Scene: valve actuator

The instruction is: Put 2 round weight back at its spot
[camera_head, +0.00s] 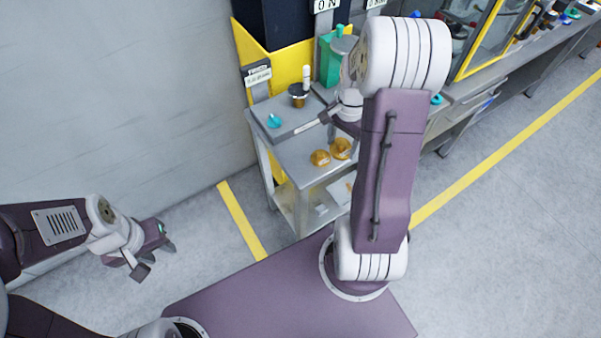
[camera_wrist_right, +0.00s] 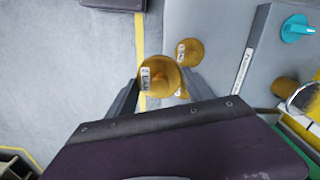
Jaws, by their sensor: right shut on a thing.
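A round gold weight (camera_wrist_right: 160,76) with a white label sits between the fingers of my right gripper (camera_wrist_right: 158,90) in the right wrist view, and the gripper is shut on it. A second gold weight (camera_wrist_right: 190,52) stands on the grey lower surface beyond it. In the head view two gold weights (camera_head: 320,157) show beside my right arm. I cannot tell whether one is the held weight. My left gripper (camera_head: 154,258) is open and empty above the floor.
A grey stepped table (camera_head: 300,173) stands against the wall. Its raised shelf (camera_head: 283,130) holds a cyan piece (camera_head: 274,121) and a dark-topped pot (camera_head: 298,95). A green container (camera_head: 330,60) stands behind. A workbench (camera_head: 480,88) runs off to the right.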

